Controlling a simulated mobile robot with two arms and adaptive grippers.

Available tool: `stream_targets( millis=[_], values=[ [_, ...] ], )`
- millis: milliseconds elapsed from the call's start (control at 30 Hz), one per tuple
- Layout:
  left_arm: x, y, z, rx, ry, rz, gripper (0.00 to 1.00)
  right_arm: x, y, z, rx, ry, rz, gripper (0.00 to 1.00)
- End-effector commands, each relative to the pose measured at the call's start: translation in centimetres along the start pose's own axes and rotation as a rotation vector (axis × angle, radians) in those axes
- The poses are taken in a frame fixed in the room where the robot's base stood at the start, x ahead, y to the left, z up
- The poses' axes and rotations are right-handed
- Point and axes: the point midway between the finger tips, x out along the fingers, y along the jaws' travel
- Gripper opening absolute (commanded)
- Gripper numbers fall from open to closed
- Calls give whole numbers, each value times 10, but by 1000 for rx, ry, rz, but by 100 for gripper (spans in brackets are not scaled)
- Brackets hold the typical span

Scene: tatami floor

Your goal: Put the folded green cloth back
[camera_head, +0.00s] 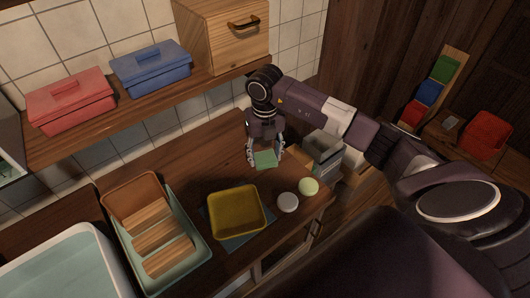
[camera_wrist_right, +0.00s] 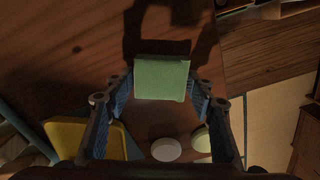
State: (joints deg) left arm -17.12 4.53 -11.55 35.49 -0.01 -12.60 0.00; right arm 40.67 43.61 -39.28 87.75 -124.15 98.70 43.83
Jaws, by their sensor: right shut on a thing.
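The folded green cloth (camera_head: 265,160) is a small flat pale-green square between the fingertips of my right gripper (camera_head: 266,155), over the wooden counter. In the right wrist view the cloth (camera_wrist_right: 162,78) spans the gap between both fingers, and the gripper (camera_wrist_right: 161,92) is shut on it. I cannot tell whether the cloth touches the counter. My left gripper is not in view.
A yellow tray (camera_head: 237,212) on a blue mat, a white round item (camera_head: 287,203) and a pale-green one (camera_head: 309,186) stand nearby. A grey box (camera_head: 323,152) stands right of the gripper. A leaning board at right bears green (camera_head: 445,68), blue and red pieces. Boxes sit on the shelf.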

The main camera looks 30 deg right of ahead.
Motion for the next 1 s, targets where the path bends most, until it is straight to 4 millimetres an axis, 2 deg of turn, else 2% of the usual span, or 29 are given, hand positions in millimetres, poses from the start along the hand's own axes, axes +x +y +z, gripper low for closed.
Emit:
stream_targets(
  millis=[333, 367, 500, 800, 900, 1000],
  values=[
    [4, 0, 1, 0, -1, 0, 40, 5, 0, 0, 0, -2, 1, 27],
    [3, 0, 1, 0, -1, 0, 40, 4, 0, 1, 0, -2, 1, 52],
    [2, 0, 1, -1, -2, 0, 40, 3, 0, 0, 0, -2, 1, 67],
    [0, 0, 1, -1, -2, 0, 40, 1, 0, 0, 0, -2, 1, 67],
    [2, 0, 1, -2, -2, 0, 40, -6, 0, 2, 0, -4, 2, 67],
    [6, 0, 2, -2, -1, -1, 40, -22, 0, 2, -1, -7, 1, 67]
  ],
)
